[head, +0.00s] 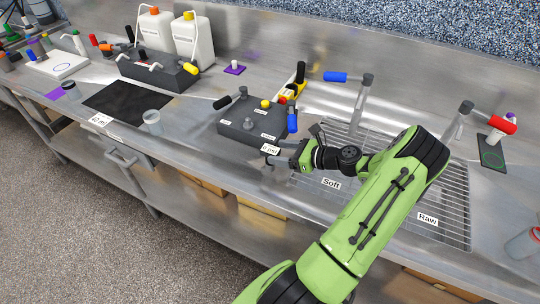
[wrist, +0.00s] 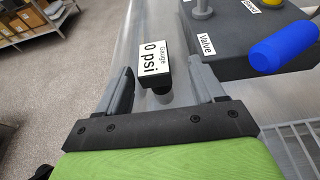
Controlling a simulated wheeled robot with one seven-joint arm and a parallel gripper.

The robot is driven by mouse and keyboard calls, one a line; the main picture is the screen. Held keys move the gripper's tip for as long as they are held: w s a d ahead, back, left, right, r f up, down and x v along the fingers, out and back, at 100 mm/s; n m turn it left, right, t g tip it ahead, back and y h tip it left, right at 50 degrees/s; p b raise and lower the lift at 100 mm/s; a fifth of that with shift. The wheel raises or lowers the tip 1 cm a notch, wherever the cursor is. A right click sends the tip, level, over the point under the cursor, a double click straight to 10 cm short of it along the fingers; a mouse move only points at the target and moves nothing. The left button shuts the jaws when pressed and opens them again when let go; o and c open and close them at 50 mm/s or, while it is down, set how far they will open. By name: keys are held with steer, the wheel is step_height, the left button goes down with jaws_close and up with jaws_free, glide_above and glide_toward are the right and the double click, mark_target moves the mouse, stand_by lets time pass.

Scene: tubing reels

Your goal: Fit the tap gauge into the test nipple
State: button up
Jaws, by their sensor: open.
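The tap gauge (wrist: 154,58) has a white face reading "Gauge 0 psi" and a dark body and stem. It sits between the spread fingers of my gripper (wrist: 160,82), with visible gaps on both sides. In the head view the gauge's white label (head: 270,149) shows at the tips of my gripper (head: 275,157), in front of the dark valve block (head: 240,134). My gripper is open. What supports the gauge's stem is hidden. A grey post stands on the block (wrist: 225,57) in the wrist view. I cannot tell which fitting is the test nipple.
Blue-handled (head: 335,76) and red-handled (head: 502,124) taps stand over the sink grating (head: 450,190). The block's blue lever (wrist: 284,47) is right of my fingers. A clear cup (head: 152,122) and a black mat (head: 125,101) lie left. The bench front (head: 200,160) is mostly bare.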

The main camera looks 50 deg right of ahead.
mark_target(265, 151)
steer(key=x, duration=0.5)
steer(key=shift+w+a, duration=0.3)
steer(key=shift+a, duration=0.1)
steer(key=shift+s, duration=0.1)
steer(key=shift+c, duration=1)
steer(key=c, duration=0.9)
